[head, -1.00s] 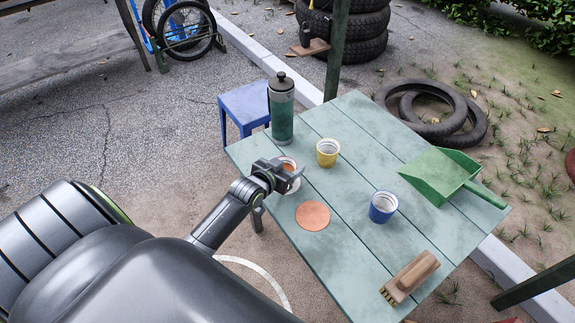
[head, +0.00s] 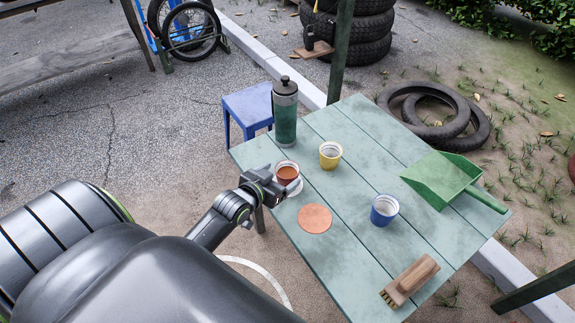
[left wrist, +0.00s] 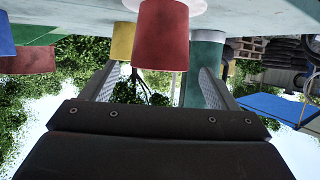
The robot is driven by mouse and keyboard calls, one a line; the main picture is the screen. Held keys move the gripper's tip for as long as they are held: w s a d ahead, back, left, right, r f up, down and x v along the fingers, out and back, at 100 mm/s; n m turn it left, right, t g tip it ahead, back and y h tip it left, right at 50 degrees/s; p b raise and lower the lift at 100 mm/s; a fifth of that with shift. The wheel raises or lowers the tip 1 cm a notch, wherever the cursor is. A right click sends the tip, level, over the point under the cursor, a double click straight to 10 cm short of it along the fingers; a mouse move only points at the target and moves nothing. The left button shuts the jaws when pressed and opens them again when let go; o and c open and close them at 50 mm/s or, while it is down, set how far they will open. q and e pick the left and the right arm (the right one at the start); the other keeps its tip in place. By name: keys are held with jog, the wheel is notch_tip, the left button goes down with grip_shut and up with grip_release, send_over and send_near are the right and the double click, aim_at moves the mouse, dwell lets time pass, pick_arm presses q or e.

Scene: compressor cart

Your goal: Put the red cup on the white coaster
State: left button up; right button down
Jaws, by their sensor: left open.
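The red cup (head: 287,173), with brown contents, stands upright near the left edge of the green table. The white coaster (head: 298,190) shows under and beside its base, partly hidden by my gripper; the cup appears to rest on it. In the left wrist view, which is upside down, the red cup (left wrist: 160,38) meets the white coaster (left wrist: 192,6). My left gripper (head: 281,181) is open at the near side of the cup. In the wrist view its fingers (left wrist: 156,78) stand apart, with clear gaps on both sides of the cup. My right gripper is not in view.
An orange disc (head: 314,218) lies close to the gripper. A yellow cup (head: 330,155), a blue cup (head: 384,209), a green bottle (head: 285,112), a dustpan (head: 440,180) and a brush (head: 410,280) stand or lie on the table (head: 350,255). A blue stool (head: 247,106) stands behind it.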

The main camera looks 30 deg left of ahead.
pick_arm(q)
jog(key=v, duration=0.5)
jog(key=shift+s+r+p, duration=0.15)
jog(key=shift+s+p, duration=0.15)
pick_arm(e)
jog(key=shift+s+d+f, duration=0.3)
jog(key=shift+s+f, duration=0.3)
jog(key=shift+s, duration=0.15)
pick_arm(q)
jog(key=s+d+f+g+y, duration=0.1)
jog(key=s+g, duration=0.4)
jog(key=s, duration=0.5)
jog(key=s+d+f+g+y, duration=0.15)
jog(key=s+g, duration=0.35)
jog(key=s, duration=0.5)
notch_tip(320, 180, down, 19)
jog(key=a+g+h, duration=0.1)
jog(key=s+f+g, duration=0.2)
jog(key=s+f, duration=0.7)
jog(key=f, duration=0.5)
jog(key=s+r+p, duration=0.6)
jog(key=r+p, duration=0.1)
jog(key=p, duration=0.6)
jog(key=shift+d+r+n+t, duration=0.15)
jog(key=shift+d+n+t, duration=0.15)
jog(key=shift+d, duration=0.1)
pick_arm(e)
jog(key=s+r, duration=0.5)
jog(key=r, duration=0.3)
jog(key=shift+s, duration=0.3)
